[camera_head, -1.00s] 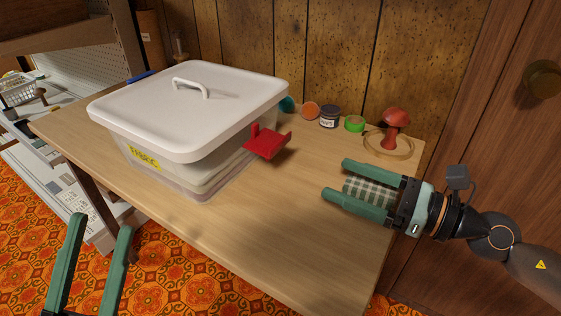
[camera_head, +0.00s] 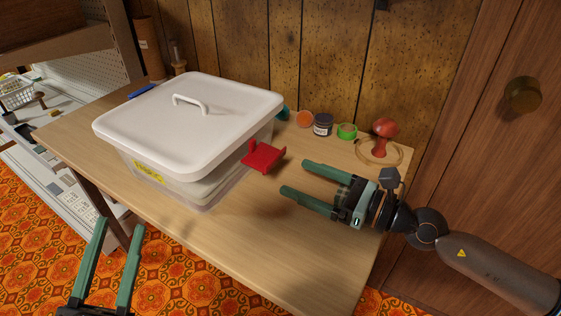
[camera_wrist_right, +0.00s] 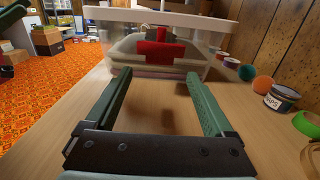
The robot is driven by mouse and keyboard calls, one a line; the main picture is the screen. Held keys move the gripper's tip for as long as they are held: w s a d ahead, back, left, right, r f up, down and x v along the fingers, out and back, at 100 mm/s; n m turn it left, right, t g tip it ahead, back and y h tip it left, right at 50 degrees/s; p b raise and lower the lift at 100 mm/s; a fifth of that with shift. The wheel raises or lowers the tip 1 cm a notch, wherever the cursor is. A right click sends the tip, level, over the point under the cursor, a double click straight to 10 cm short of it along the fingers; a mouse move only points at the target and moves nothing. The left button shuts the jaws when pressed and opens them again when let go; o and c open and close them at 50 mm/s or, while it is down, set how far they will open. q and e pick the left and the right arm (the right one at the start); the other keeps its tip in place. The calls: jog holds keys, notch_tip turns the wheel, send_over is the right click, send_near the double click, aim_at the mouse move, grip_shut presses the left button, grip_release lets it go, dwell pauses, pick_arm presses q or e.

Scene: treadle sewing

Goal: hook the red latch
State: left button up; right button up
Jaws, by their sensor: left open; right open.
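The red latch (camera_head: 262,157) sticks out from the right side of a clear bin (camera_head: 205,190), below the edge of its white lid (camera_head: 190,115). In the right wrist view the latch (camera_wrist_right: 160,53) is straight ahead, beyond and between the fingertips. My right gripper (camera_head: 294,176) is open and empty above the table, to the right of the latch and apart from it, with its fingers pointing toward it. My left gripper (camera_head: 119,225) is open and empty, low at the front left, away from the bin. The latch's joint to the bin is hard to make out.
On the table (camera_head: 240,240), a dark jar (camera_head: 323,125), a green tape roll (camera_head: 347,131), an orange round item (camera_head: 304,119) and a red mushroom-shaped object (camera_head: 383,137) in a ring stand along the back. The table front is clear. A wooden door (camera_head: 470,120) is at right.

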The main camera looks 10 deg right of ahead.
aim_at(264, 158)
jog(key=p+x, duration=0.2)
jog(key=x, duration=0.2)
jog(key=shift+w+a, duration=0.25)
pick_arm(q)
notch_tip(264, 158, down, 13)
jog(key=w+a+n+g+y, duration=0.1)
jog(key=w+n+g+y, duration=0.1)
jog(key=n+g+y, duration=0.1)
jog(key=shift+w+r+n+g+y, duration=0.2)
jog(key=shift+w+n+g+y, duration=0.2)
jog(key=shift+g+y, duration=0.45)
pick_arm(e)
jog(key=shift+w+a, duration=0.25)
jog(key=shift+a, duration=0.05)
jog(key=shift+c, duration=0.3)
